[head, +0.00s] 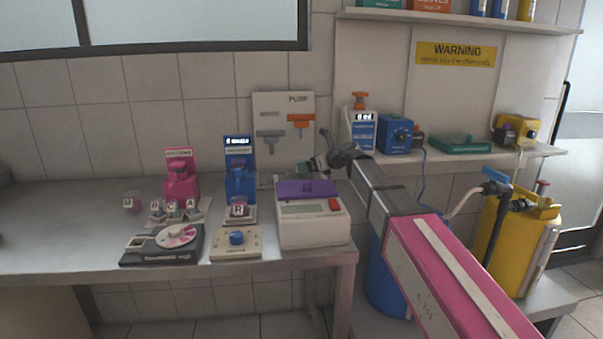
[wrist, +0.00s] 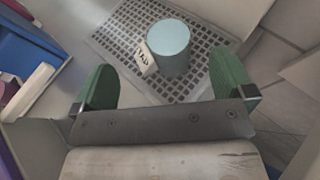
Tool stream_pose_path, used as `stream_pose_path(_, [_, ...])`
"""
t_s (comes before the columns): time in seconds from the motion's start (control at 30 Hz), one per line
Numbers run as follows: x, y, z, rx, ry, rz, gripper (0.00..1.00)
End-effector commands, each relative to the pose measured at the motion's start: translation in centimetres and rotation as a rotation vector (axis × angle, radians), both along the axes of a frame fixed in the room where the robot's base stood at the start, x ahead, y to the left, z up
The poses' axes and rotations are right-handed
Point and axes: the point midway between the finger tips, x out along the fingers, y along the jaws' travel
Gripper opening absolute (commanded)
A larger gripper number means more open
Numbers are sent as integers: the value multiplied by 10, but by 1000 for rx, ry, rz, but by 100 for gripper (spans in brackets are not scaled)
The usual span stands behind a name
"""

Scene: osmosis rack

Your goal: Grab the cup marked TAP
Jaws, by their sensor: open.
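The cup marked TAP (wrist: 170,50) is a grey-blue cylinder with a white TAP tag on its left side. It stands upright on a perforated grey grate (wrist: 112,38) in the wrist view. My gripper (wrist: 164,64) is open, with one green finger to the left of the cup and one to the right. The fingers look apart from the cup, and the space between them nearest the palm is empty. In the head view my gripper (head: 316,163) is small and dark behind the white and purple device, and I cannot make out the cup there.
The white device with a purple top (head: 313,222) stands in front of my gripper. A panel with grey and orange taps (head: 284,135) is on the wall behind. Pink (head: 180,180) and blue (head: 240,182) dispensers stand to the left. A shelf (head: 480,158) is at right.

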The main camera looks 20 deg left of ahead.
Motion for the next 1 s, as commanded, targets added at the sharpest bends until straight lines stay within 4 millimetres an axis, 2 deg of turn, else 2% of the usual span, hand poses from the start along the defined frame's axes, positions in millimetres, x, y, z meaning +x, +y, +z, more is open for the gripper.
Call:
stream_pose_path(0.1, [6,17,-7,-2,2,3,100])
stream_pose_path(0.27, [11,35,-15,-1,1,1,100])
stream_pose_path(0.53, [11,38,-17,0,0,0,100])
stream_pose_path(0.6, [11,38,-17,-1,0,0,77])
stream_pose_path(0.7, [11,38,-17,0,0,0,50])
stream_pose_path(0.77, [11,38,-16,-1,0,0,50])
stream_pose_path(0.8, [11,38,-16,0,0,0,46])
stream_pose_path(1.0, [11,38,-16,0,0,0,46])
